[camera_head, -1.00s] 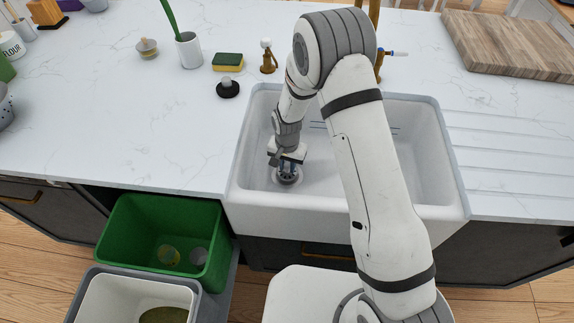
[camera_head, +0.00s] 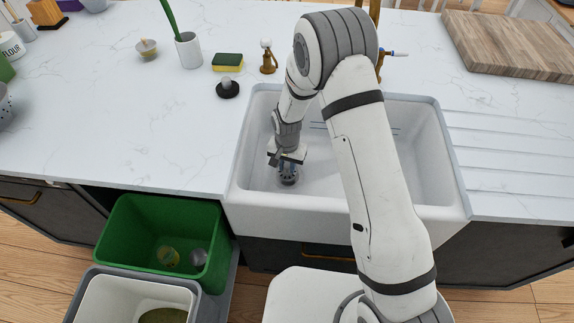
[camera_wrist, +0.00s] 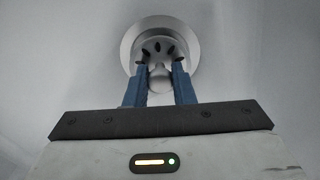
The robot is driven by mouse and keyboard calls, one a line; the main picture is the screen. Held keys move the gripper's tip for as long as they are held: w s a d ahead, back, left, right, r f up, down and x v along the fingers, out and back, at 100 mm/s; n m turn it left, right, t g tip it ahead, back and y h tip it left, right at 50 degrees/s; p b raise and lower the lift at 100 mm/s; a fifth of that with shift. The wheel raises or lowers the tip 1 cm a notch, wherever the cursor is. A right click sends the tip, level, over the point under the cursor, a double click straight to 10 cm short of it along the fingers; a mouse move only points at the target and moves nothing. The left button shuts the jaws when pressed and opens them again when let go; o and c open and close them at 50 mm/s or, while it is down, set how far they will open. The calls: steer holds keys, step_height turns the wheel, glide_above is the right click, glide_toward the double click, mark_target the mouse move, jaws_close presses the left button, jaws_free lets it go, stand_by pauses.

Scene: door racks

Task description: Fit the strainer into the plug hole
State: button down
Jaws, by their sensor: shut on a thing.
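The strainer (camera_wrist: 158,46) is a grey metal disc with dark slots and a small knob. My gripper (camera_wrist: 159,74) is shut on the knob, with one blue finger on each side. In the wrist view the strainer sits within the wider metal ring of the plug hole (camera_wrist: 205,42); whether it is fully seated I cannot tell. In the head view my gripper (camera_head: 288,174) points down at the floor of the white sink (camera_head: 320,178), on its left side. There the strainer and plug hole are mostly hidden by the fingers.
A black plug (camera_head: 228,90) lies on the counter left of the sink, near a sponge (camera_head: 228,61) and a brass fitting (camera_head: 267,60). A white cup (camera_head: 189,50) stands behind. A green bin (camera_head: 135,235) is open in front. The sink walls surround my gripper closely at left.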

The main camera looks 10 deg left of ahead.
mark_target(288, 165)
steer(key=shift+f+b, duration=1.35)
stand_by(0.5)
steer(key=c, duration=1.1)
jaws_free()
steer(key=shift+c, duration=0.2)
steer(key=shift+r+b, duration=0.3)
steer(key=shift+r, duration=3.6)
